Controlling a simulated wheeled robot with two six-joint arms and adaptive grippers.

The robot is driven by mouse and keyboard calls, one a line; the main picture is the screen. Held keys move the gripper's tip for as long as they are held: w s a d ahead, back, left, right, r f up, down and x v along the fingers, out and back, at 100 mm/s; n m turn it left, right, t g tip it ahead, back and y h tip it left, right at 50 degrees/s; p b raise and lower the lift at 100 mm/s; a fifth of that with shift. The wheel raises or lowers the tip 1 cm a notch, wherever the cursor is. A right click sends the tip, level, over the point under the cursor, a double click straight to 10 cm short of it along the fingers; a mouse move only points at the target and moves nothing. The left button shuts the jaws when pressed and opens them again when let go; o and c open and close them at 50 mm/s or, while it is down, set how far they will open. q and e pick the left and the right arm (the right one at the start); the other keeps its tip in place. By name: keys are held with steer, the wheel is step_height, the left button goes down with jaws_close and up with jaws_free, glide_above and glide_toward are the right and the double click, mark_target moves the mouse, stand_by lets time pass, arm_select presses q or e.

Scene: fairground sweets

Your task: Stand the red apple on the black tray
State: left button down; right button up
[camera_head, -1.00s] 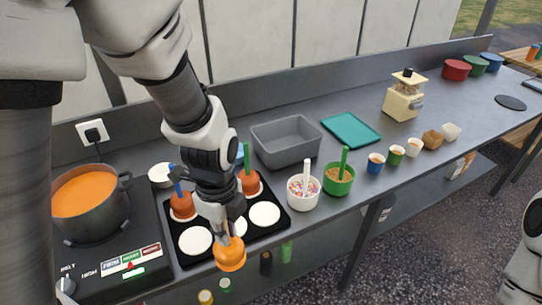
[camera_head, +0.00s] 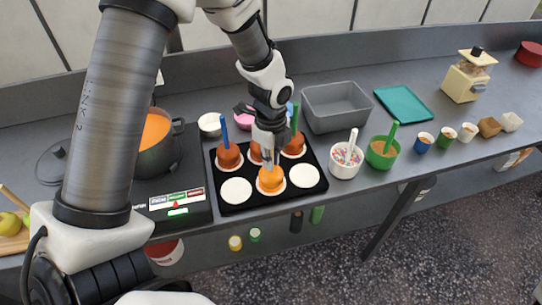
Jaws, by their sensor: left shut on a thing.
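The black tray (camera_head: 258,206) lies near the table's front edge with white paper discs on it. My left gripper (camera_head: 269,160) points down over the tray's front middle place. It is shut on a glossy orange-coated apple (camera_head: 271,179), presumably by its stick, which the fingers hide. The apple is upright over the front middle disc, whose rim shows around it. I cannot tell whether it rests on the disc or hangs just above. No bare red skin shows on it. My right gripper is not in view.
Darker coated apples stand in the tray's back row, one with a blue stick (camera_head: 228,155) and one with a green stick (camera_head: 294,147); another is partly hidden behind my gripper. Front discs left (camera_head: 236,191) and right (camera_head: 304,175) are bare. A pot (camera_head: 158,155) stands left, a sprinkle bowl (camera_head: 345,166) right.

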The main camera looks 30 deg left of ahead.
arm_select(q)
steer(key=c, duration=1.2)
jaws_free()
step_height(320, 180, up, 12)
steer(key=shift+r+b, duration=0.15)
steer(key=shift+b, duration=0.25)
